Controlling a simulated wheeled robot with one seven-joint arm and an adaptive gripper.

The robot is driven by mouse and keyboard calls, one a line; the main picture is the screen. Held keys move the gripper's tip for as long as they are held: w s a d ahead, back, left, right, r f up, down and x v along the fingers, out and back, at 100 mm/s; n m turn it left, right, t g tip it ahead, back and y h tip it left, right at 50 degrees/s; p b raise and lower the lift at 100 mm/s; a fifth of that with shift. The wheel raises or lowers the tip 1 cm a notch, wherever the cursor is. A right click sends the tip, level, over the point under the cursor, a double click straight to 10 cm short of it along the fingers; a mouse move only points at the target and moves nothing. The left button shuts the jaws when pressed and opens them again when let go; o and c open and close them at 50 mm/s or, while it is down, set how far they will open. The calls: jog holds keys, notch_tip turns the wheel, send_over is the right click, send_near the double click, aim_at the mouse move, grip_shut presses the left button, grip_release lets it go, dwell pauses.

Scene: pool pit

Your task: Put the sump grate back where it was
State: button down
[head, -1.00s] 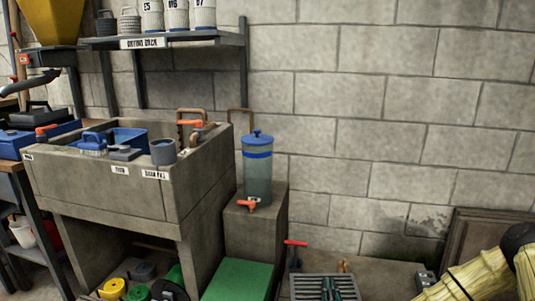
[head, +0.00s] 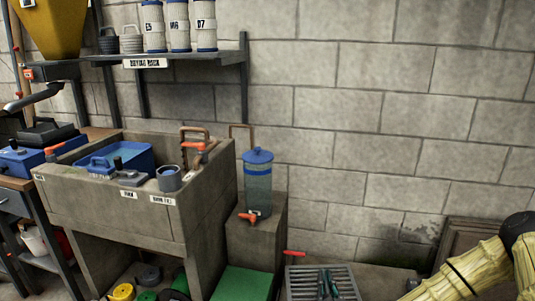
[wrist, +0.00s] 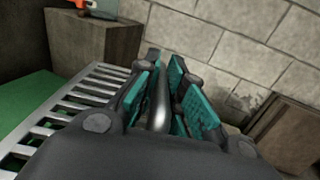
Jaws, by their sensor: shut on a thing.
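The sump grate (head: 292,291) is a grey slotted metal grate at the bottom of the head view, cut off by the frame edge. It also shows in the wrist view (wrist: 84,88), to the left of my gripper. My gripper (head: 328,283) shows only by its teal finger pads in front of the grate. In the wrist view my gripper (wrist: 162,88) is shut on a grey rod between its teal pads, which looks like part of the grate. The sump opening is not visible, and the grate's height above the floor cannot be told.
A concrete sink (head: 110,210) stands left. A blue-lidded container (head: 257,185) stands on a concrete block (head: 262,245) behind a green surface (head: 245,285). A red handle (head: 294,253) shows just behind the grate. A brown panel (head: 455,250) leans against the right wall.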

jog(key=s+r+p, duration=0.2)
jog(key=r+p, duration=1.1)
jog(key=r, duration=0.1)
jog(key=s+r+p, duration=0.2)
jog(key=r+p, duration=1)
jog(key=r, duration=0.3)
jog(key=s+f, duration=0.6)
jog(key=f, duration=0.2)
jog(key=shift+s, duration=0.3)
